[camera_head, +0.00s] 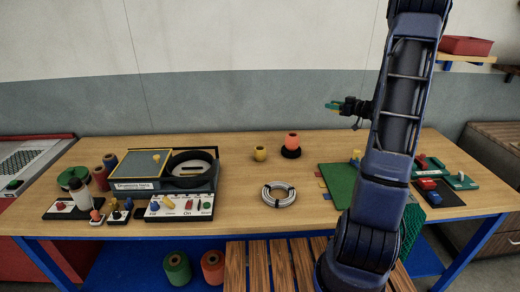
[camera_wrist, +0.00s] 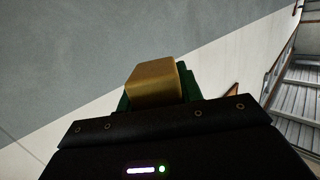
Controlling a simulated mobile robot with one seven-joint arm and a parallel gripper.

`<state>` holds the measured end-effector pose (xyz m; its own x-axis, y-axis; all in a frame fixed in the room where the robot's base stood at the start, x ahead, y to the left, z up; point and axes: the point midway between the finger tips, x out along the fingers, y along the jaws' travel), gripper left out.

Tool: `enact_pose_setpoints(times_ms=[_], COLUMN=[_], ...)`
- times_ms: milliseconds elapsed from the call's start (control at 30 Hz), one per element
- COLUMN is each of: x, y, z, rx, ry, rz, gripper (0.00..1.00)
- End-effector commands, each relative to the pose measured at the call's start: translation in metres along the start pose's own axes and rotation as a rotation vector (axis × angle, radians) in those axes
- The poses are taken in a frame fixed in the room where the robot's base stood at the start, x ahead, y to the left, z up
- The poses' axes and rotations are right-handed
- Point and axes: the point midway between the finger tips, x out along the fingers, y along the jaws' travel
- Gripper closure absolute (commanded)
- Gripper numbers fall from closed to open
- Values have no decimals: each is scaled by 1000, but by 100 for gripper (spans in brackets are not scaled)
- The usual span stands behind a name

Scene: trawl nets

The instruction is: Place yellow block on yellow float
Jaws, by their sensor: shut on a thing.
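A yellow block (camera_wrist: 153,82) is held between the green fingers of my gripper (camera_wrist: 155,95) in the wrist view. In the head view my gripper (camera_head: 332,105) is raised well above the table, pointing left, and the block in it is too small to make out clearly. A small yellow rounded piece (camera_head: 260,154), which looks like the yellow float, stands on the table left of and below my gripper. Nothing is seen resting on it.
An orange float (camera_head: 292,139) sits on a black ring to the right of the yellow one. A coiled rope ring (camera_head: 279,194) lies in front. A green mat (camera_head: 338,184) is on the right, partly hidden by my arm. A tray box (camera_head: 165,192) stands left.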

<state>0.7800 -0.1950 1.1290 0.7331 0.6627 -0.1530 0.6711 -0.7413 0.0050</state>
Motion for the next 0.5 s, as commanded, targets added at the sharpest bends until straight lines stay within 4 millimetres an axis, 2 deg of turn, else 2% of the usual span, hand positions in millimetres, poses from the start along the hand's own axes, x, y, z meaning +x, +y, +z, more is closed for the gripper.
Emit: enact_pose_setpoints(times_ms=[33, 100, 267, 500], x=[17, 38, 84, 144], y=[-13, -30, -71, -142], z=[-4, -10, -22, -39], rx=[-5, -10, -21, -37], ry=[0, 1, 3, 4], rz=[-28, -62, -140, -256], gripper=[87, 87, 87, 87])
